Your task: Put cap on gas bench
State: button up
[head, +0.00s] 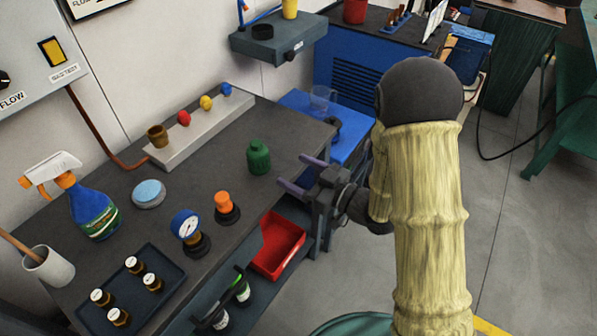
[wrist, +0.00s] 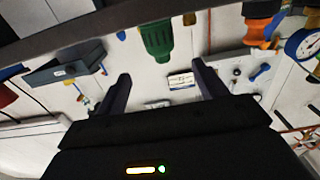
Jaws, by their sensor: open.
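A green ribbed cap (head: 258,157) stands upright on the dark bench top (head: 215,165), near its right end. In the wrist view the same green cap (wrist: 157,38) hangs upside down in the picture, above the gap between my fingers. My gripper (head: 292,170) is open and empty, just right of the cap, with its fingers pointing left towards it. The fingers also show in the wrist view (wrist: 161,75), spread apart with nothing between them. In the head view they look apart from the cap.
A pressure gauge (head: 186,225), an orange-topped fitting (head: 225,204), a spray bottle (head: 92,207) and a tray of small bottles (head: 168,270) stand on the bench. A rail with coloured knobs (head: 200,130) runs behind. A red bin (head: 280,243) sits below the front edge.

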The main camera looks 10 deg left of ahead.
dwell(0.3)
jog(key=w+d+f+m+t+h, duration=0.15)
jog(key=d+m+h, duration=0.25)
jog(key=d+h, duration=0.4)
jog(key=w+d+f+m+t+h, duration=0.1)
jog(key=w+d+m+h, duration=0.3)
jog(key=d, duration=0.6)
jog(key=s+d+m+g+h, duration=0.2)
jog(key=s+d+g, duration=0.1)
jog(key=s, duration=0.5)
jog(key=s+d+r+m+g+h, duration=0.1)
jog(key=s+d+m+g+h, duration=0.1)
jog(key=s, duration=0.5)
jog(key=shift+s+d+r+m+g+h, duration=0.15)
jog(key=shift+s+d+m+g+h, duration=0.2)
jog(key=shift+d+m+g, duration=0.55)
jog(key=shift+d, duration=0.35)
jog(key=w+p+v, duration=0.2)
jog(key=p+v, duration=0.6)
jog(key=w+r+p+v, duration=0.1)
jog(key=p+v, duration=0.7)
jog(key=shift+w+p, duration=0.35)
